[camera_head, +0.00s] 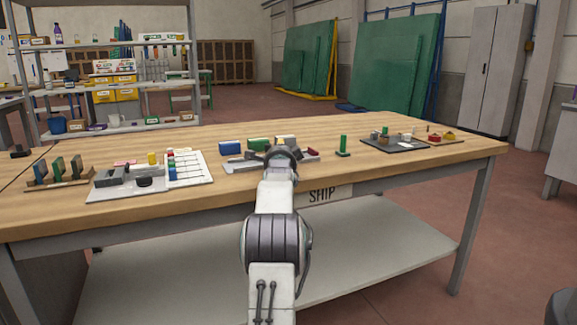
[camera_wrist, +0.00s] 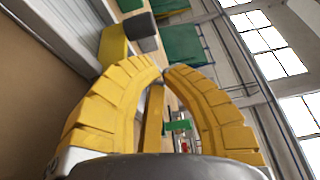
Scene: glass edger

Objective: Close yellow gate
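A yellow block-like piece (camera_head: 286,140), likely the yellow gate, stands on a grey tray (camera_head: 306,164) at the table's middle, partly hidden by my gripper. Its join to the tray is hidden. My gripper (camera_head: 285,152) is over the tray, just in front of this piece. In the wrist view a yellow block (camera_wrist: 113,46) with a dark grey end lies beyond the fingers. My gripper's yellow fingers (camera_wrist: 162,70) curve together with their tips almost meeting. A yellow bar (camera_wrist: 152,118) shows between them; I cannot tell what it belongs to. No held object is visible.
Blue (camera_head: 230,147) and green (camera_head: 257,143) blocks stand left of the yellow piece. A green post (camera_head: 343,144) and a dark tray (camera_head: 402,145) are to the right. A grey fixture board (camera_head: 125,190) lies left. Bare wood (camera_head: 400,172) is at the front right.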

